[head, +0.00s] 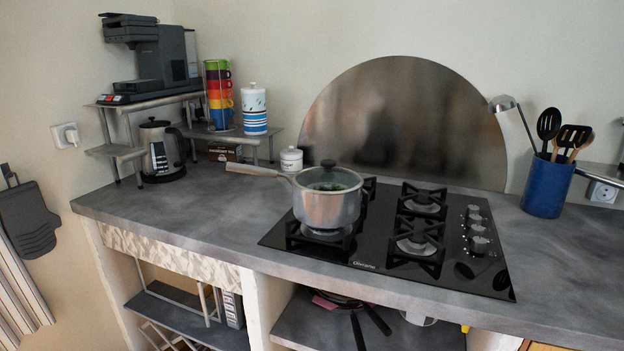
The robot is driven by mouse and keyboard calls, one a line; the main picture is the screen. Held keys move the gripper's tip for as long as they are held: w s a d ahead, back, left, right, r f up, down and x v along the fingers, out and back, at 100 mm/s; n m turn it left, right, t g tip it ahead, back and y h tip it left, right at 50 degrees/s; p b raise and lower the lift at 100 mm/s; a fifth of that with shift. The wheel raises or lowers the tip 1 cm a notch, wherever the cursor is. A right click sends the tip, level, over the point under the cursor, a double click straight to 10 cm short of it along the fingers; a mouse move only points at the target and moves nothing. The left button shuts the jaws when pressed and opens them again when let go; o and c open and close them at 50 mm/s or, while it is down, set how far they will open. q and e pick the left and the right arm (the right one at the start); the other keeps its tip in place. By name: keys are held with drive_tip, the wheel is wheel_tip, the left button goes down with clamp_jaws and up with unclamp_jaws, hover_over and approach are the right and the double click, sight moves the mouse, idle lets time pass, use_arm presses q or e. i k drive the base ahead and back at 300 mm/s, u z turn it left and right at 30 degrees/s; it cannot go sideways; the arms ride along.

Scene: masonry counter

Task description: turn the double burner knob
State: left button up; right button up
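A black glass gas cooktop (390,262) is set into the grey counter. Several silver knobs form a column along its right side, with the nearest-front visible knob (479,245) and the farthest one (473,210) both on the black glass. Which of them is the double burner knob I cannot tell, and their marks are too small to read. A steel saucepan (328,208) with a glass lid stands on the front left burner, its handle pointing left. Neither of my grippers shows in the head view.
A blue utensil pot (546,192) stands right of the cooktop. A kettle (161,150), a white jar (291,159) and a shelf (150,98) with a coffee machine (155,55) are at the back left. The counter (205,210) left of the saucepan is clear.

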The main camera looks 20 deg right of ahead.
sight(474, 229)
drive_tip(key=z, duration=1.55)
